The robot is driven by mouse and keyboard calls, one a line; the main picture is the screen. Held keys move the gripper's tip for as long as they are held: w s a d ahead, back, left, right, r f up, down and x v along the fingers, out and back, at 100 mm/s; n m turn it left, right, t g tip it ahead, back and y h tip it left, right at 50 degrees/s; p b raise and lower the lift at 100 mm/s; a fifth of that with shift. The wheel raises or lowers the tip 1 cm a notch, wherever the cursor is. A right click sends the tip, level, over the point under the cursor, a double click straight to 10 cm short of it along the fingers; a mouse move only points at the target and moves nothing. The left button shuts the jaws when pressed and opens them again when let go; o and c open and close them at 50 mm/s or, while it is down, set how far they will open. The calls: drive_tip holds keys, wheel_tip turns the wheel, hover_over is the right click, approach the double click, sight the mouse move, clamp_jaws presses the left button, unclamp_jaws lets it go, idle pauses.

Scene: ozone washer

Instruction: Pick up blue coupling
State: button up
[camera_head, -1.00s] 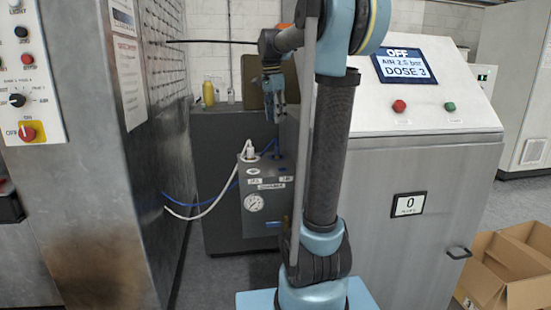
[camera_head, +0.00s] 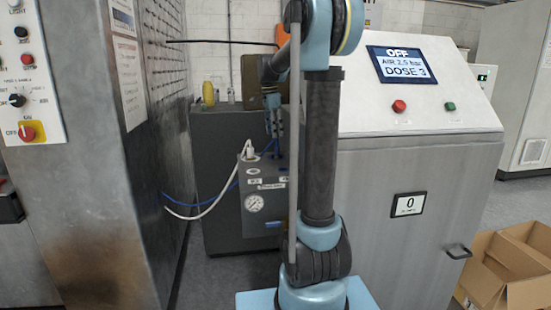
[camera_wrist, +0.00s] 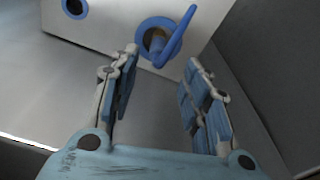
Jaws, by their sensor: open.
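The blue coupling (camera_wrist: 157,40) shows in the wrist view as a blue ring on a pale box face, with a blue curved piece rising from it to the upper right. My gripper (camera_wrist: 161,62) is open, its two fingers apart on either side of the view, with the coupling between and beyond their tips. Nothing is between the fingers. In the head view my gripper (camera_head: 274,128) points down just above the top of the grey box (camera_head: 250,181). The coupling itself is too small or hidden to make out there.
The wrist view shows a second blue ring (camera_wrist: 75,8) at upper left. The box has a pressure gauge (camera_head: 254,203), a white hose (camera_head: 207,209) and a blue hose (camera_head: 215,197). A steel cabinet (camera_head: 425,200) stands right, a metal wall (camera_head: 120,180) left. Cardboard boxes (camera_head: 510,265) lie at lower right.

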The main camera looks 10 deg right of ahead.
sight(277, 146)
drive_tip(key=shift+s+d+f, duration=0.1)
drive_tip(key=shift+d+f, duration=0.05)
drive_tip(key=shift+f, duration=1.2)
drive_tip(key=shift+w+d+f, duration=0.1)
drive_tip(key=shift+d+f, duration=0.1)
drive_tip(key=shift+f, duration=1.1)
drive_tip(key=shift+s+d+f, duration=0.1)
drive_tip(key=shift+d+f, duration=0.05)
drive_tip(key=shift+f, duration=1.2)
clamp_jaws()
